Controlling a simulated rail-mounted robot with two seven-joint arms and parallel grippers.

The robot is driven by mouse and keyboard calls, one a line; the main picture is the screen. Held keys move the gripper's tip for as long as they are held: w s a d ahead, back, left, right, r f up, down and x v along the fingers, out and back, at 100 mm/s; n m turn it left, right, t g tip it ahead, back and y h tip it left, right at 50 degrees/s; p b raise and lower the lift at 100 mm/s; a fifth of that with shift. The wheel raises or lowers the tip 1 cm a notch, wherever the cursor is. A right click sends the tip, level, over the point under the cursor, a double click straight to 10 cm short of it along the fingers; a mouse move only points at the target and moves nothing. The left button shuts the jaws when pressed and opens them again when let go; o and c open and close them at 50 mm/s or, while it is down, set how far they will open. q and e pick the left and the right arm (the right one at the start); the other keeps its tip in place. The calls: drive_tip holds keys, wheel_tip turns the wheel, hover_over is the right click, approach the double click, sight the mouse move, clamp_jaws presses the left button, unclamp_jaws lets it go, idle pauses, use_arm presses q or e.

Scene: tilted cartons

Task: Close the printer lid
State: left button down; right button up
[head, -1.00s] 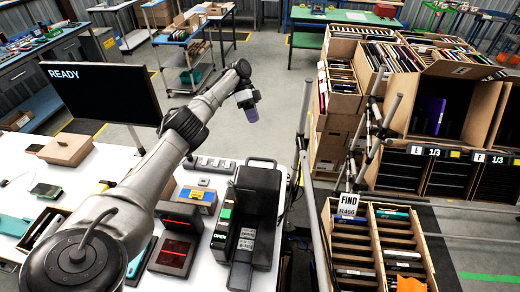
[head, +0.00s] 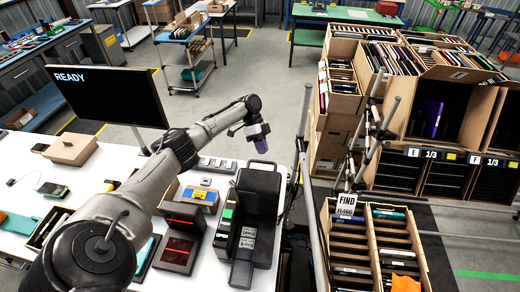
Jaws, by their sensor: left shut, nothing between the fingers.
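The black label printer (head: 245,235) stands at the right end of the white table, with a green button marked OPEN on its left side. A dark, tall block at its back looks like the lid (head: 259,190), standing up; its exact angle is hard to tell. My left gripper (head: 262,147), with purple-grey fingertips, is shut and empty. It points down and appears just behind and above the lid's top edge in the picture, with no clear contact. My right gripper is not in view.
A red-lit scanner (head: 178,252) and a blue-yellow box (head: 200,197) sit left of the printer. A monitor (head: 108,97) reads READY. A crate of slotted items (head: 418,262) stands right of the table, beside a metal rail. Tilted cartons (head: 437,108) are further back.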

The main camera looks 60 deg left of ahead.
use_arm(q)
drive_tip(key=shift+s+d+r+p, duration=0.15)
drive_tip(key=shift+s+d+p, duration=0.4)
drive_tip(key=shift+s+d, duration=0.1)
drive_tip(key=shift+s+d+r+p, duration=0.15)
drive_tip(key=shift+s+d+p, duration=0.35)
drive_tip(key=shift+d+p, duration=0.1)
